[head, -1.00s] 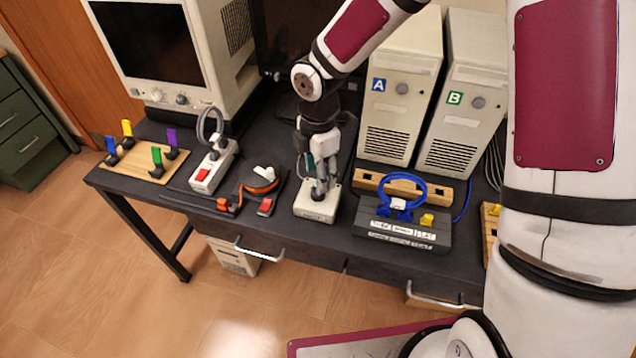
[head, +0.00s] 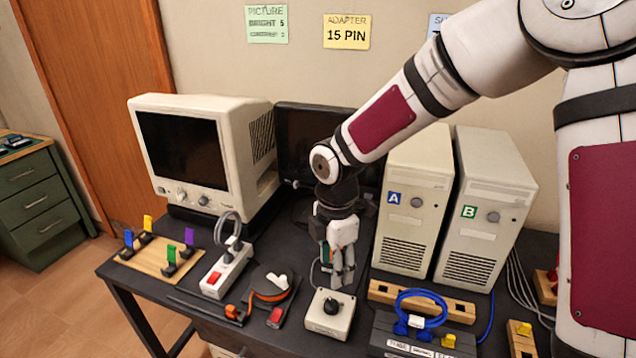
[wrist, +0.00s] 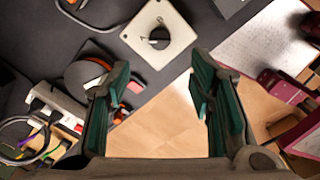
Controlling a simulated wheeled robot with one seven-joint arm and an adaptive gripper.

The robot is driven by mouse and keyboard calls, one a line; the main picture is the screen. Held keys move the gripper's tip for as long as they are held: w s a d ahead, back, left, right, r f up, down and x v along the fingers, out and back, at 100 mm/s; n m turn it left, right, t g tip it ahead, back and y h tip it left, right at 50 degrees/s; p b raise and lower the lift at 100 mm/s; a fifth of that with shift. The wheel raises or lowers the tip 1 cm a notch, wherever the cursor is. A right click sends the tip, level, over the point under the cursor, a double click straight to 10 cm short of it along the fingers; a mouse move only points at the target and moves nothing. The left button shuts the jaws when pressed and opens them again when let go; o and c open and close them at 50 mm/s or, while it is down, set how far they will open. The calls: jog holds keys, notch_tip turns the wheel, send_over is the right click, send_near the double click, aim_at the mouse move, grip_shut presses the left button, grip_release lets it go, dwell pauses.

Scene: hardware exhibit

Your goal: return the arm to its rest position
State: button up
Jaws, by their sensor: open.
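My gripper (head: 343,276) is above the dark desk (head: 270,335), pointing down, just above and behind a small white box with a black knob (head: 330,314). Its fingers hold nothing. In the wrist view the two green-padded fingers of my gripper (wrist: 163,100) stand wide apart, with floor showing between them. The white knob box (wrist: 160,35) lies beyond the fingertips there, apart from them. My arm (head: 400,110) reaches in from the upper right, its elbow raised.
A CRT monitor (head: 185,150), a board of coloured pegs (head: 150,258) and a power strip (head: 227,272) stand left. Computer towers A (head: 412,200) and B (head: 487,210) stand right, behind a coiled blue cable (head: 422,308). Wall notes (head: 347,32) hang above.

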jog(key=s+d+r+m+t+h, duration=0.1)
jog(key=s+d+r+m, duration=0.4)
jog(key=r+m, duration=0.15)
jog(key=s+d+r+m+t+h, duration=0.1)
jog(key=s+d+r+m, duration=0.4)
jog(key=r, duration=0.3)
jog(key=s+d+r+m+t+y, duration=0.1)
jog(key=s+d+r+m, duration=0.1)
jog(key=s+m, duration=0.3)
jog(key=s+d+r+m+t+y, duration=0.1)
jog(key=s+r+m+t, duration=0.1)
jog(key=s+m, duration=0.4)
jog(key=shift+s+d+r, duration=0.35)
jog(key=shift+s+r, duration=0.2)
jog(key=shift+s, duration=0.1)
